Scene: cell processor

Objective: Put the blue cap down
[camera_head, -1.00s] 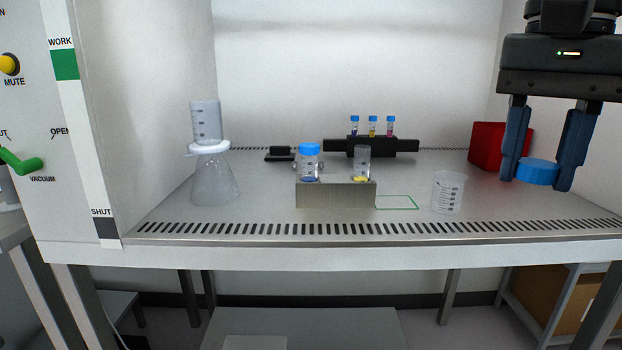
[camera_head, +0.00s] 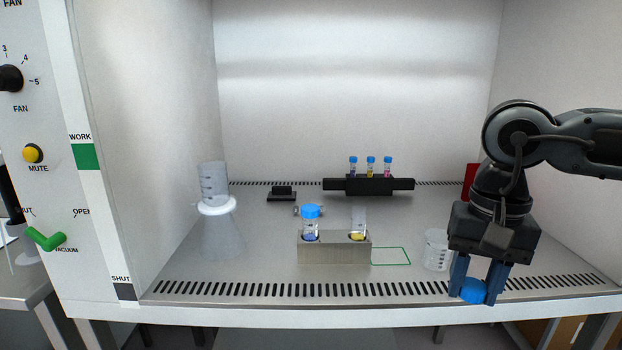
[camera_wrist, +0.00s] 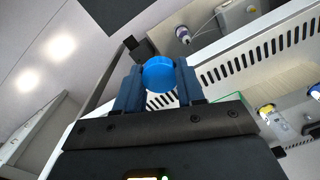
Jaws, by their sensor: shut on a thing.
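My gripper (camera_head: 475,289) is shut on the blue cap (camera_head: 472,291), low over the front right edge of the work surface in the head view. In the wrist view the blue cap (camera_wrist: 159,74) sits between the two blue fingers. Whether it touches the surface I cannot tell. A metal holder (camera_head: 334,250) bears a blue-capped bottle (camera_head: 311,222) on the left and an open bottle with yellow contents (camera_head: 358,222) on the right. A green outline (camera_head: 391,256) is marked on the surface right of the holder, and it is empty.
A clear beaker (camera_head: 436,250) stands just left of my gripper. A flask with a filter top (camera_head: 222,225) stands at the left. A black rack (camera_head: 368,185) with three small tubes is at the back. A red box (camera_head: 470,182) is partly hidden by my arm. The middle surface is fairly clear.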

